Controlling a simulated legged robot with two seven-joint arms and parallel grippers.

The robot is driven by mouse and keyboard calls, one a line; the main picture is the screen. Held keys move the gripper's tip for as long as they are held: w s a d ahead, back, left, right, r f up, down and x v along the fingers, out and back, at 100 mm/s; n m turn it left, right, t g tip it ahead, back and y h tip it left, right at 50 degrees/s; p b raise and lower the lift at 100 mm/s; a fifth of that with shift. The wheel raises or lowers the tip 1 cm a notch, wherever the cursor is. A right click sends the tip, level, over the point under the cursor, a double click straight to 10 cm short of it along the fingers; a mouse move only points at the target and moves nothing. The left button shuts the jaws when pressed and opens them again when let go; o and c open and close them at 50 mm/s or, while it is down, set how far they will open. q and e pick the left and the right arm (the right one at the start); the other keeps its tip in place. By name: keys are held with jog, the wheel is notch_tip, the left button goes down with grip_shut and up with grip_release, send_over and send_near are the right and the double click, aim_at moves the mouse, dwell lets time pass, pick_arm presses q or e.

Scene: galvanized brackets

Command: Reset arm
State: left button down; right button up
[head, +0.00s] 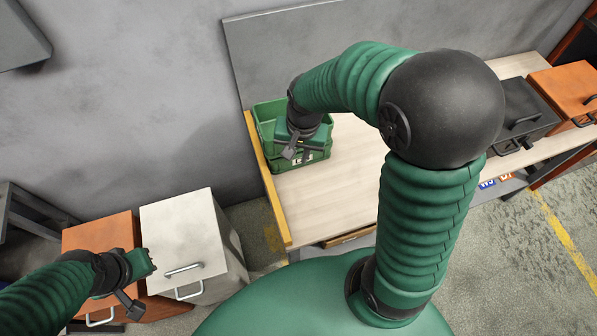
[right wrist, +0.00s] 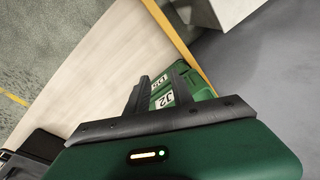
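My right gripper (head: 297,151) is at the green crate (head: 316,162) on the left end of the workbench, over the crate's front part. In the right wrist view its two dark fingers (right wrist: 160,73) stand apart, with the labelled green crate wall (right wrist: 160,88) showing between and beyond them. I cannot tell whether they touch the crate. My right arm arches high across the bench. My left gripper (head: 148,262) is at the lower left, near the white box; its finger opening does not show clearly. The inside of the crate is mostly hidden.
The workbench (head: 335,200) has clear wood and a yellow left edge (head: 268,180). A white box (head: 190,235) and an orange box (head: 100,232), both with handles, stand lower left. A black box (head: 522,108) and another orange box (head: 565,90) are at right. A grey wall stands behind.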

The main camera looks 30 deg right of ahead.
pick_arm(q)
jog(key=shift+s+a, duration=0.15)
jog(key=shift+a, duration=0.2)
pick_arm(e)
jog(key=s+a+f+n+t, duration=0.1)
jog(key=s+a+n, duration=0.3)
jog(key=s+n, duration=0.3)
jog(key=shift+a+f+n, duration=0.15)
jog(key=shift+a+n, duration=0.15)
jog(key=shift+n, duration=0.2)
pick_arm(q)
jog(key=shift+d, duration=0.3)
pick_arm(e)
jog(key=shift+d, duration=0.25)
pick_arm(q)
jog(key=shift+a, duration=0.2)
pick_arm(e)
jog(key=shift+a, duration=0.15)
